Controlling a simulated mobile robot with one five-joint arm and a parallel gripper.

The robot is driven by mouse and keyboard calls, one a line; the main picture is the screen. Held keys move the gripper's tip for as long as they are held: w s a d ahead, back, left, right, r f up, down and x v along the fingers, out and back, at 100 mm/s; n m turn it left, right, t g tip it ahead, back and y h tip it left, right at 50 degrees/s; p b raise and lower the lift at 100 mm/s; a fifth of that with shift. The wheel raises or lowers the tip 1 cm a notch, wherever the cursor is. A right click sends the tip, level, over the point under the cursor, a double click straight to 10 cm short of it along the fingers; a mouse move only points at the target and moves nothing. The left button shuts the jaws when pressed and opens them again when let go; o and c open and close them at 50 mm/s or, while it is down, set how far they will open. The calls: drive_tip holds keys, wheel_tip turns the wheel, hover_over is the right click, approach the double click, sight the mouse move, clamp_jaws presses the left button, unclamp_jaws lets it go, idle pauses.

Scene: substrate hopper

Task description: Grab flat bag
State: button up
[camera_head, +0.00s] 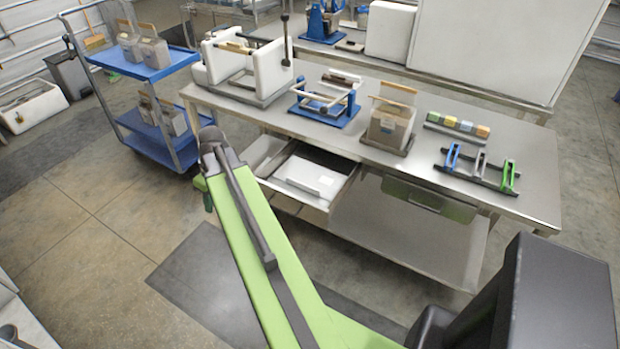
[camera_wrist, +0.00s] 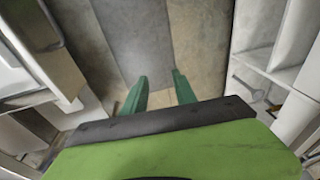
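A stack of flat white pieces, which look like flat bags (camera_head: 312,178), lies in an open drawer (camera_head: 345,192) under the steel table. I cannot tell single bags apart. My gripper shows in the wrist view (camera_wrist: 159,77) with its two dark green fingers apart and nothing between them. It points down at the floor. In the head view my green arm reaches up to the left of the drawer, and its end mostly hides the gripper. No flat bag shows clearly in the wrist view.
The steel table (camera_head: 480,195) carries a white-sided holder (camera_head: 268,70), a blue-based frame (camera_head: 328,105), a filled bag on a tray (camera_head: 390,125) and a rack with colored clips (camera_head: 480,168). A blue cart (camera_head: 150,68) with bags stands at left. Floor between is clear.

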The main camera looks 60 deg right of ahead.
drive_tip(key=s+d+r+t+p, duration=0.1)
drive_tip(key=s+d, duration=0.3)
drive_tip(key=d, duration=0.4)
drive_tip(key=s+d+r, duration=0.1)
drive_tip(key=s+d, duration=0.3)
drive_tip(key=d, duration=0.4)
drive_tip(key=t+h+p, duration=0.1)
drive_tip(key=t, duration=0.1)
approach(308, 186)
drive_tip(key=b+x, duration=0.3)
drive_tip(key=b, duration=0.8)
drive_tip(key=shift+s+f, duration=0.1)
drive_tip(key=shift+f, duration=0.15)
drive_tip(key=shift+w, duration=0.2)
drive_tip(key=b+x, duration=0.5)
drive_tip(key=shift+s+f, duration=0.1)
drive_tip(key=shift+c, duration=0.2)
clamp_jaws()
